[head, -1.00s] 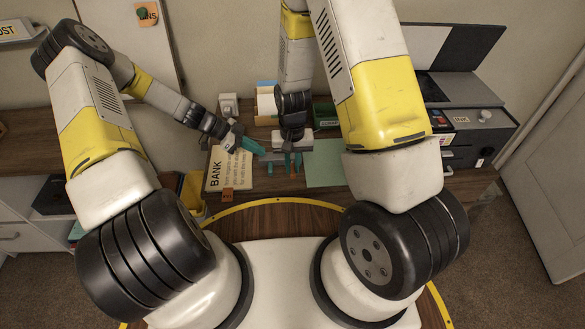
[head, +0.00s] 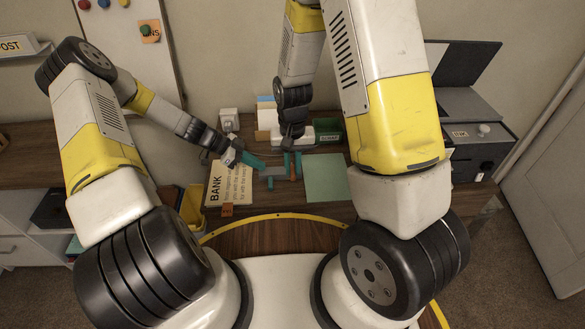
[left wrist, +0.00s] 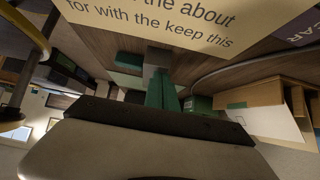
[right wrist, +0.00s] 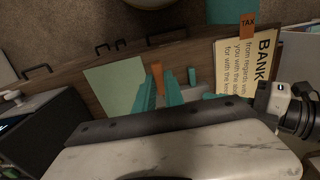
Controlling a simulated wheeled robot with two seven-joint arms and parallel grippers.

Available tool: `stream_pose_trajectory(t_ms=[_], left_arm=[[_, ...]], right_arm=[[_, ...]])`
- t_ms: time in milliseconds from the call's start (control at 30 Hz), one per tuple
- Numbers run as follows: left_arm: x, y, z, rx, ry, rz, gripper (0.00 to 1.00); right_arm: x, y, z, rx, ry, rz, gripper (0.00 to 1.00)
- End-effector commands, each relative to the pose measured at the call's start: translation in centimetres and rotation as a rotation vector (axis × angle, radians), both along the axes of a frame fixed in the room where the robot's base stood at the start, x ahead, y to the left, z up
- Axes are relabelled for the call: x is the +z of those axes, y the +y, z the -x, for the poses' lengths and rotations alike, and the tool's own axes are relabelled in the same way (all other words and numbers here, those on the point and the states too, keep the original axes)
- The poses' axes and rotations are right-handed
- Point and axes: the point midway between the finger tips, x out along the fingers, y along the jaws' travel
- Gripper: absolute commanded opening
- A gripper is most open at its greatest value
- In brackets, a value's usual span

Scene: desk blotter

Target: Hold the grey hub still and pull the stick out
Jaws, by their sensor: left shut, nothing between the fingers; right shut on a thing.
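The grey hub (head: 273,171) lies on the desk between my two grippers, partly hidden by teal parts around it. It also shows in the left wrist view (left wrist: 158,58). An orange stick (right wrist: 157,69) is between the teal fingers of my right gripper (right wrist: 158,88), which is shut on it just right of the hub in the head view. Whether the stick still touches the hub cannot be told. My left gripper (head: 257,162) is shut with nothing between its fingers, its tips at the hub's upper left. A small teal piece (right wrist: 192,75) stands by the hub.
A BANK sheet (head: 230,184) with an orange tag (head: 227,210) lies left of the hub. A green sheet (head: 327,178) lies to the right. A green tray (head: 328,130) and a white block (head: 229,119) stand behind. A dark grey machine (head: 480,150) is at far right.

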Motion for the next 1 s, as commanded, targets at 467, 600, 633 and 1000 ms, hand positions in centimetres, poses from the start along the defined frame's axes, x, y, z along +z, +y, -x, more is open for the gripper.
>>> stream_pose_trajectory(t_ms=[467,600,633,1000], left_arm=[[-0.6,0.3,0.3,0.0,0.006,-0.008,0.25],[-0.5,0.3,0.4,-0.001,0.006,-0.007,0.25],[-0.4,0.4,0.4,0.0,0.006,-0.007,0.25],[4.2,5.3,0.0,0.004,-0.003,-0.005,0.25]], right_arm=[[0.0,0.0,0.0,0.0,0.0,0.0,0.0],[0.0,0.0,0.0,0.0,0.0,0.0,0.0],[0.0,0.0,0.0,0.0,0.0,0.0,0.0],[0.0,0.0,0.0,0.0,-0.001,0.0,0.0]])
